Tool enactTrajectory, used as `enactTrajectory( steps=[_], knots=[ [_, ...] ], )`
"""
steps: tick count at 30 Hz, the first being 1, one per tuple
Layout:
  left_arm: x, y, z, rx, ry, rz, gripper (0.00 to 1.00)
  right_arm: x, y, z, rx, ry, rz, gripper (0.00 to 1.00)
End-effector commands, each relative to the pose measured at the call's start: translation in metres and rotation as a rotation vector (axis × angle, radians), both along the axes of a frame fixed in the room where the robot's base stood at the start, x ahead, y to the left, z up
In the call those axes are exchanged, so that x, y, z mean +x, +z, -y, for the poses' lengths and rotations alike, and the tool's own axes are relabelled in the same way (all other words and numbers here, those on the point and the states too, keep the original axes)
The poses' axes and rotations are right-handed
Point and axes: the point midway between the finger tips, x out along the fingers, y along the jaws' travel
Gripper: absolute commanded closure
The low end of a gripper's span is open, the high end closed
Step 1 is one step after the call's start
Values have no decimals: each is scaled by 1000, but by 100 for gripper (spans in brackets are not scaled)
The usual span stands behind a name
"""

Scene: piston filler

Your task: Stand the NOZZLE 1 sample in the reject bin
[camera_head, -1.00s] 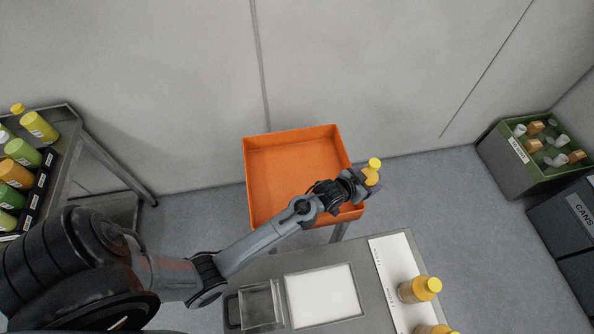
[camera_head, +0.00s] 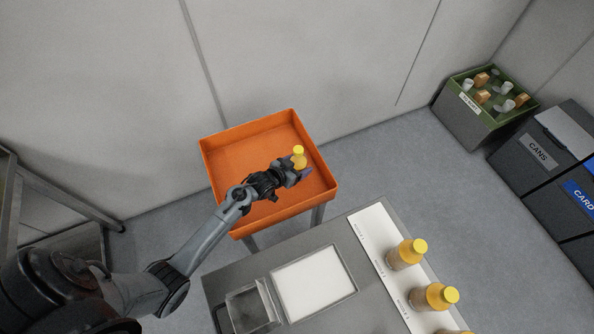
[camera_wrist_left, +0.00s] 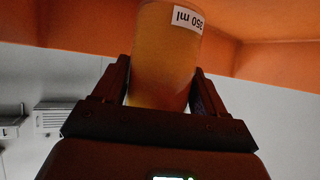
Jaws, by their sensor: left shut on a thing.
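My left gripper (camera_head: 296,171) is shut on a small bottle (camera_head: 299,157) with a yellow cap and amber contents. In the head view it is over the right part of the orange bin (camera_head: 230,143), which looks otherwise empty. The left wrist view shows the bottle (camera_wrist_left: 168,55) between both fingers (camera_wrist_left: 160,88), with a "350 ml"-like label partly readable. Orange bin walls (camera_wrist_left: 275,60) fill the top of that view. I cannot tell whether the bottle's base touches the bin floor. My right gripper is not in view.
Several amber bottles with yellow caps (camera_head: 407,253) stand along a white marked strip (camera_head: 372,235) on the grey bench. A white plate (camera_head: 313,285) and a clear box (camera_head: 250,308) sit beside it. A green crate (camera_head: 460,98) and grey bins (camera_head: 540,150) stand right.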

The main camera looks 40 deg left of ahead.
Motion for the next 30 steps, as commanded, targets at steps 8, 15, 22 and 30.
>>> enactTrajectory(
  steps=[8,15,22,30],
  knots=[
    [0,-19,-4,-2,1,1,73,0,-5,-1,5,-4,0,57],
    [1,-40,-4,0,0,4,73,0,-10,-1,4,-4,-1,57],
    [0,-40,-4,0,0,4,73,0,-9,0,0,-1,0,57],
    [0,-45,-3,0,0,1,19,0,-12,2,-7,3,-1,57]
  ],
)
